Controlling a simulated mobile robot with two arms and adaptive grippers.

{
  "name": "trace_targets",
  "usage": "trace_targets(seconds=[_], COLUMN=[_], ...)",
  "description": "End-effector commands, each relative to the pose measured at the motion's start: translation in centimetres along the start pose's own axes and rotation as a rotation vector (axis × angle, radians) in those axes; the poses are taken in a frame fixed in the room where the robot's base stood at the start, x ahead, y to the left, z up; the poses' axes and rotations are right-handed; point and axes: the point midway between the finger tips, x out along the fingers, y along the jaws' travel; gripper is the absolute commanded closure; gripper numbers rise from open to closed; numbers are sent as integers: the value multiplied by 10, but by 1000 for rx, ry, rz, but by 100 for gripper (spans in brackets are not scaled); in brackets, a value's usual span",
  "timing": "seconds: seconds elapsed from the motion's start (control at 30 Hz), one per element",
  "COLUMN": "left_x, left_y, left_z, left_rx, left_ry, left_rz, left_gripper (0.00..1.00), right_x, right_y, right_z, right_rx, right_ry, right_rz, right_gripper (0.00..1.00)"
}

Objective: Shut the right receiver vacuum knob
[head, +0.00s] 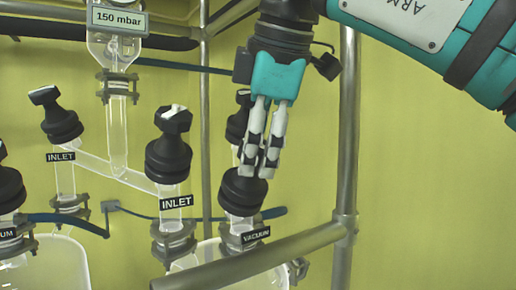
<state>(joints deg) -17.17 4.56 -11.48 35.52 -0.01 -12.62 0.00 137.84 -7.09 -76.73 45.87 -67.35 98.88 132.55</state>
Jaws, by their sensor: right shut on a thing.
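The right receiver vacuum knob (241,191) is black and stands on a glass neck with a "VACUUM" label (256,236). My right gripper (259,170) comes down from the top right and is shut on this knob. Its fingers hide part of the knob's middle, and some of its black top shows to the left behind them. The exact contact of the fingertips is hard to see. My left gripper is not in view.
The right inlet knob (168,158) stands close on the left, and another inlet knob (62,123) is farther left. A metal rail (250,262) crosses in front, joined to an upright post (346,130). The right side is open before a yellow wall.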

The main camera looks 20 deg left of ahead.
Motion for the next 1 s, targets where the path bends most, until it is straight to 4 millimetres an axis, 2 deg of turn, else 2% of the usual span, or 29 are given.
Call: trace_targets(seconds=[0.6, 1.0], left_x=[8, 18], left_y=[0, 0], left_z=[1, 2], left_rx=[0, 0], left_ry=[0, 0], left_rz=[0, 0], left_gripper=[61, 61], right_x=[0, 0], right_y=[0, 0], right_z=[0, 0], right_rx=[572, 812], right_ry=[1, 2], right_rz=[-53, -75], right_gripper=[86, 86])
